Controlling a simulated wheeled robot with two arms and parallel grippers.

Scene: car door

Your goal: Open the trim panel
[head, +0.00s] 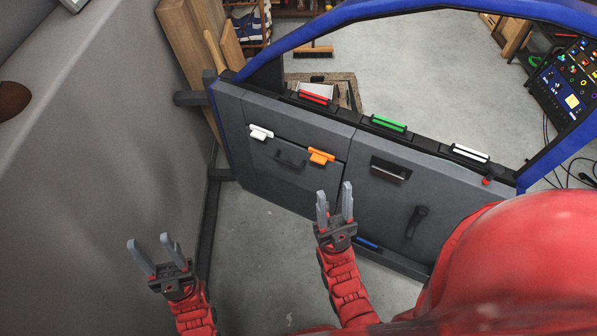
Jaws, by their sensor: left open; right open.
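The car door (255,185) stands across the middle, with a grey inner face and a blue window frame (330,20). On its left part is a grey trim panel (310,178) with a dark pull handle (290,159). A white clip (261,132) sits at the panel's upper left, and an orange clip (321,156) at its upper right. My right gripper (335,192) is open and empty, fingers pointing up, in front of the door below the orange clip. My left gripper (150,241) is open and empty, left of the door. My red body hides the door's lower right.
Red (313,98), green (388,123) and white (469,153) bars sit along the door's top edge. A recessed handle (390,170) and a black crank (417,220) are on its right part. A grey wall (90,150) stands left; floor (260,260) between is clear.

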